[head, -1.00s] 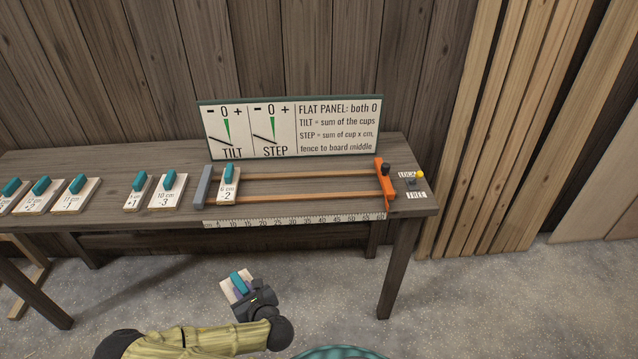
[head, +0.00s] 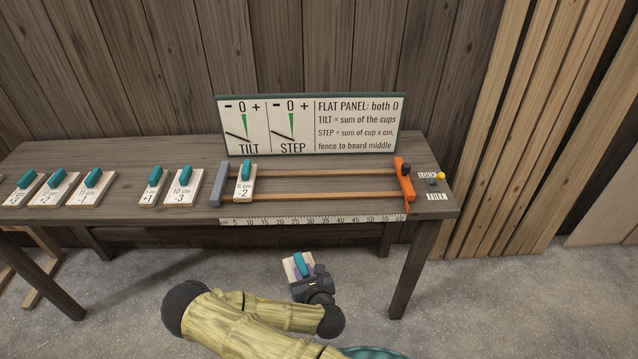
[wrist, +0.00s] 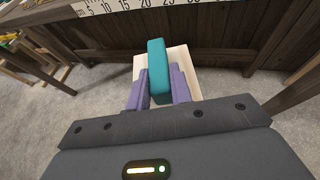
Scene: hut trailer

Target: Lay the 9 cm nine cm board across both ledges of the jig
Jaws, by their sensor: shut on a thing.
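My gripper (head: 308,272) is shut on the teal handle of a small pale board (head: 291,267), held in front of the bench and below its top. In the wrist view the purple fingers (wrist: 159,88) pinch the teal handle (wrist: 157,62), with the pale board (wrist: 178,58) beneath; its label cannot be read. The jig (head: 330,196) on the bench has two orange-brown ledges between a grey fence (head: 220,184) and an orange clamp (head: 405,180). A board marked 6 cm, -2 (head: 243,187) lies across both ledges against the grey fence.
Several other teal-handled boards lie left on the bench (head: 110,215), including 10 cm, -3 (head: 183,190) and +1 (head: 152,190). A TILT and STEP panel (head: 310,125) stands behind the jig. A ruler (head: 315,219) runs along the front edge. The ledges right of the 6 cm board are clear.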

